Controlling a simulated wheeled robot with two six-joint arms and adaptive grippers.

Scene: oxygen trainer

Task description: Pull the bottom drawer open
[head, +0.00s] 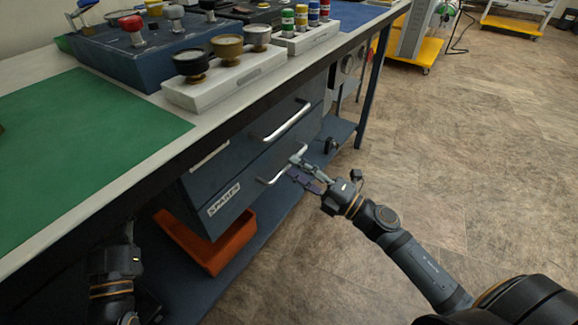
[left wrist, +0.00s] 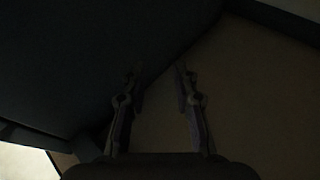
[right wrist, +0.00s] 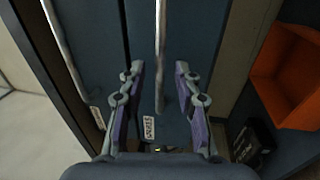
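The bottom drawer (head: 243,186) is a dark blue front under the bench, with a "SPARES" label (head: 224,199) and a silver bar handle (head: 276,171). It looks shut, flush with the drawer above. My right gripper (head: 294,166) is open at this handle. In the right wrist view, the handle (right wrist: 160,45) runs between the two spread fingers, with a gap on each side; contact cannot be told. My left arm reaches under the bench at lower left in the head view, its fingers hidden. In the dark left wrist view, my left gripper (left wrist: 157,72) is open and empty.
The top drawer (head: 235,150) and its handle (head: 282,122) sit just above. An orange bin (head: 225,255) stands on the lower shelf below the drawers. Gauges and a white block (head: 225,85) stand on the bench.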

